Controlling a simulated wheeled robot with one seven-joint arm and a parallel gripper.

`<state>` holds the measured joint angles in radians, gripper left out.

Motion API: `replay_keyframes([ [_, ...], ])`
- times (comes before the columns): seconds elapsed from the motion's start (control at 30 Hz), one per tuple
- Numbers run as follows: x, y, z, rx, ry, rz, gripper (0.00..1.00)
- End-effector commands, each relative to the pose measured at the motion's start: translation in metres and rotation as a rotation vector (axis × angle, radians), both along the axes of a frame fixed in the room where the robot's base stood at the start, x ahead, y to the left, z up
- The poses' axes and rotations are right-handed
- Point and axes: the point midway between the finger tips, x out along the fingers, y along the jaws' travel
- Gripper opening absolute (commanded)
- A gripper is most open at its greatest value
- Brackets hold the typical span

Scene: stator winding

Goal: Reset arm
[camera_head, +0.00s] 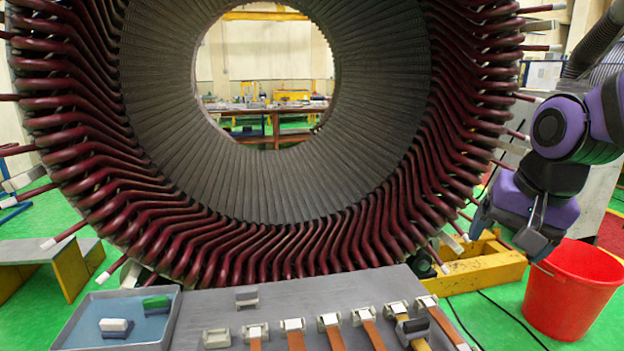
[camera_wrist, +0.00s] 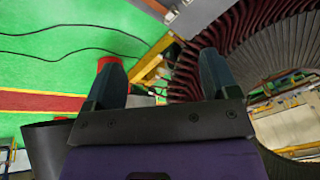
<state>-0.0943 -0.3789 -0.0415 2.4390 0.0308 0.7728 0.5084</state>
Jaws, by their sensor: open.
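My gripper (camera_head: 487,222) hangs at the right of the head view, beside the lower right of the stator and above and to the left of a red bucket. In the wrist view my gripper (camera_wrist: 160,78) shows two dark fingers set wide apart with nothing between them. The large stator (camera_head: 270,190) stands upright, with dark red winding bars around a grey slotted core. My purple arm reaches in from the right edge of the head view.
A grey bench (camera_head: 275,308) in front holds several clips and copper strips. A tray (camera_head: 70,338) with small blocks sits at its left. The red bucket (camera_head: 575,285) stands on the green floor, right of a yellow stand (camera_head: 485,270). Cables lie on the floor.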

Motion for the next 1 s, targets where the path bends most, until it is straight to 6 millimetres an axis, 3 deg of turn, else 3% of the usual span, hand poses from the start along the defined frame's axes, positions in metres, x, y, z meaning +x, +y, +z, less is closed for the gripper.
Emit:
replay_keyframes([
  [0.2, -0.052, -0.011, 0.029, -0.095, -0.093, 0.206, 0.8],
  [0.43, -0.093, -0.016, 0.042, -0.193, -0.152, 0.374, 0.8],
  [0.6, -0.104, -0.018, 0.044, -0.225, -0.165, 0.423, 0.8],
  [1.0, -0.105, -0.018, 0.044, -0.226, -0.165, 0.428, 0.8],
])
